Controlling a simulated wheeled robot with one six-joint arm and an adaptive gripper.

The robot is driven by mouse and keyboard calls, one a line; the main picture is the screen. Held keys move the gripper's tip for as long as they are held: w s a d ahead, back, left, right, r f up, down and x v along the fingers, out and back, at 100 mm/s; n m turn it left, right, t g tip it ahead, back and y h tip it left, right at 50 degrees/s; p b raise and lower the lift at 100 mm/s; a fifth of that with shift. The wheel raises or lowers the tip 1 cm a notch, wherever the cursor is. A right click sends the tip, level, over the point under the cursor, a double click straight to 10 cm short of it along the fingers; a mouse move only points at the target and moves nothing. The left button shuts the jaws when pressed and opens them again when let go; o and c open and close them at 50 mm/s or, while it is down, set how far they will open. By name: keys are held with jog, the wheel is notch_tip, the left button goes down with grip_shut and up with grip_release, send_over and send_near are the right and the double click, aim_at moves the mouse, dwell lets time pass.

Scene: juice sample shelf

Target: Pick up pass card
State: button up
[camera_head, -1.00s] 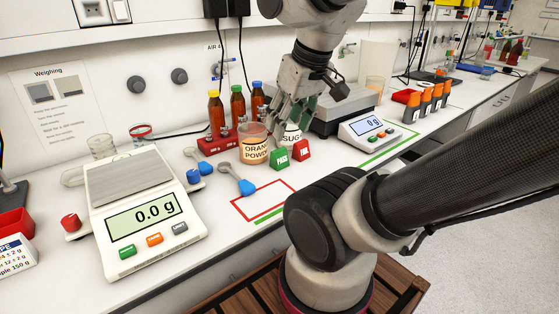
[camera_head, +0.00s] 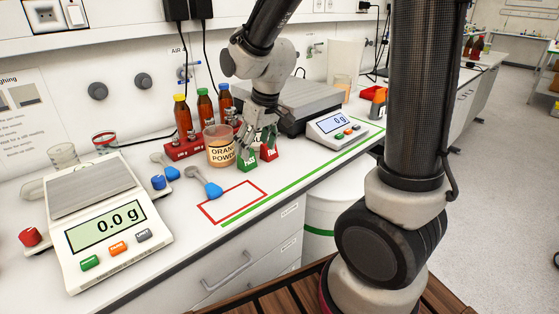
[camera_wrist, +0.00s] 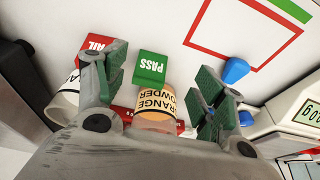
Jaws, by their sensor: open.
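The green pass card (camera_head: 247,161) stands on the bench in front of the orange powder jar (camera_head: 219,153). In the wrist view the pass card (camera_wrist: 151,69) lies in the gap between my two fingers, nearer the left one. My gripper (camera_wrist: 158,85) is open, with green pads and nothing held. In the head view my gripper (camera_head: 258,137) points down just above and behind the card; I cannot tell whether it touches it. The red fail card (camera_head: 269,152) is just right of the pass card. It also shows in the wrist view (camera_wrist: 97,42), partly hidden by the left finger.
A white scale reading 0.0 g (camera_head: 121,221) stands at the left, and a larger grey balance (camera_head: 292,106) behind right. Bottles stand in a red rack (camera_head: 184,149). Blue-handled scoops (camera_head: 206,187) lie left of a red outlined rectangle (camera_head: 233,202), which is bare.

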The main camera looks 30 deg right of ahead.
jog(key=shift+t, duration=0.7)
jog(key=w+f, duration=0.2)
jog(key=w+a+f, duration=0.1)
jog(key=w+f, duration=0.2)
jog(key=shift+w+a+f, duration=0.1)
jog(key=shift+w+f, duration=0.15)
jog(key=shift+f, duration=0.1)
jog(key=shift+c, duration=0.2)
jog(key=c, duration=1)
